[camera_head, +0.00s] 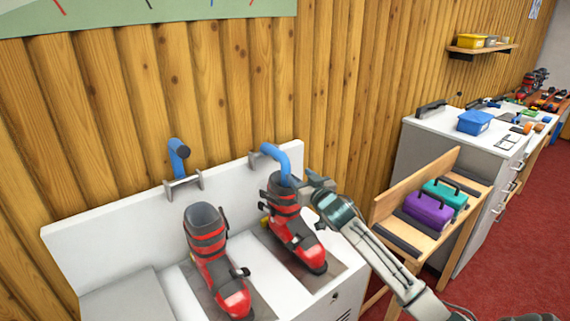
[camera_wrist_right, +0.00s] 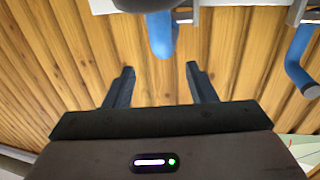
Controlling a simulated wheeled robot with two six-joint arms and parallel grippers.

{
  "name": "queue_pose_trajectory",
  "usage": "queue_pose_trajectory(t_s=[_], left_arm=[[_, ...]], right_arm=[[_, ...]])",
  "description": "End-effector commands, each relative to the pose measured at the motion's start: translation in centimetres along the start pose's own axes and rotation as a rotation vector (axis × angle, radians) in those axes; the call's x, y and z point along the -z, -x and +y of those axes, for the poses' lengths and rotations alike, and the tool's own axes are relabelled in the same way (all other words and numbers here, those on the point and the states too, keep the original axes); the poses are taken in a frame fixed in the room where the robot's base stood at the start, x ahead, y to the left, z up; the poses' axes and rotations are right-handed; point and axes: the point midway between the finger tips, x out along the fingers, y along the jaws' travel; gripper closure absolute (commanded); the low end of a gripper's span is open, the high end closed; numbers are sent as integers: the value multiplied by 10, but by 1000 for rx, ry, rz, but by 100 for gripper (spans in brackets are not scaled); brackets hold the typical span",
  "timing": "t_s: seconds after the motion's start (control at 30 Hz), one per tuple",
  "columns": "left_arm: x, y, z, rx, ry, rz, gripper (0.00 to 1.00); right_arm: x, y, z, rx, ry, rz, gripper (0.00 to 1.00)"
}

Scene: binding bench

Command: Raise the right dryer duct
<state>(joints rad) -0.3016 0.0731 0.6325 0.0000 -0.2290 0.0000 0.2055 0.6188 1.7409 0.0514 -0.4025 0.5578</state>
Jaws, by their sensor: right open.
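The right dryer duct (camera_head: 275,158) is a blue bent tube on the white dryer's back panel. It bends down, and its lower end reaches the mouth of the right red ski boot (camera_head: 288,222). My right gripper (camera_head: 308,183) is open and empty, just right of this duct. In the right wrist view the duct (camera_wrist_right: 161,38) lies ahead of the gap between the open fingers (camera_wrist_right: 158,88), apart from them. The left duct (camera_head: 177,153) is tilted up, clear of the left boot (camera_head: 213,265); it shows at the right edge of the wrist view (camera_wrist_right: 299,68). My left gripper is out of view.
The white dryer (camera_head: 95,240) stands against a wooden plank wall (camera_head: 330,80). To the right are a wooden rack with purple (camera_head: 428,208) and teal (camera_head: 446,193) cases, and a grey cabinet (camera_head: 425,142) with a blue bin (camera_head: 474,122).

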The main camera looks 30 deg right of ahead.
Motion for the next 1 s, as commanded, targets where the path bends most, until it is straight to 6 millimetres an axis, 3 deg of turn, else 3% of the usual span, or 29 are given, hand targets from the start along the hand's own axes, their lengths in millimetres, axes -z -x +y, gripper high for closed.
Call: queue_pose_trajectory(t_s=[0.5,0.7,1.0], left_arm=[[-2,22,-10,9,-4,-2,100],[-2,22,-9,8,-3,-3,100],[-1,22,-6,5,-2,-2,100]], right_arm=[[0,-84,-1,-2,-2,-3,49],[-1,-97,-1,-1,-1,-3,49],[-2,-99,-1,-1,1,-4,49]])
